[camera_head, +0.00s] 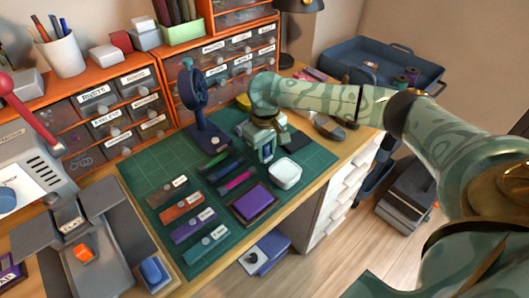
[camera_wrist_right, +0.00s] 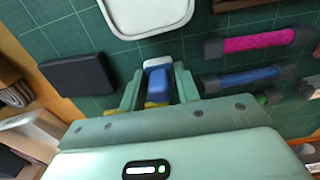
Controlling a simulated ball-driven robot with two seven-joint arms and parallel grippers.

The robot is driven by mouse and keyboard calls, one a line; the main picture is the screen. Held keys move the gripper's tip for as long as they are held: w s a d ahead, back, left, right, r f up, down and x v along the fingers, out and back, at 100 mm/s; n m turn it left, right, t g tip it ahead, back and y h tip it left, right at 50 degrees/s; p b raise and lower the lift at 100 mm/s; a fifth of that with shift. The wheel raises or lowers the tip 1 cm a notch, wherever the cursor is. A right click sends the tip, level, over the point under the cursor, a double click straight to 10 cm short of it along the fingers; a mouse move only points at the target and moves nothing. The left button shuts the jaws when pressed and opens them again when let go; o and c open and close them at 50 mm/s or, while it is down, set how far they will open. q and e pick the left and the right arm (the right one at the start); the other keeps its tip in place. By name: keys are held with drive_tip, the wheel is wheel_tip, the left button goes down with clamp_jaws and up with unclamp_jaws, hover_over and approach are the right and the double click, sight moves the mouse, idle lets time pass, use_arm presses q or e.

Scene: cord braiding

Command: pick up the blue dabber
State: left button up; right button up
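The blue dabber (camera_wrist_right: 158,84), a small blue block with a pale top end, is between the two fingers of my right gripper (camera_wrist_right: 159,88) in the right wrist view. The fingers stand close on both sides of it; I cannot tell whether they touch it. In the head view my right gripper (camera_head: 266,153) points down at the far right part of the green cutting mat (camera_head: 300,148), and the dabber is mostly hidden there. My left gripper is not in view.
A white square dish (camera_head: 286,174) lies just in front of the gripper, with a dark flat block (camera_head: 294,142) beside it.

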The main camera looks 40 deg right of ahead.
sight(265, 146)
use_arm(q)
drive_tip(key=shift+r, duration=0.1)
use_arm(e)
drive_tip(key=shift+r, duration=0.15)
drive_tip(key=shift+c, duration=0.4)
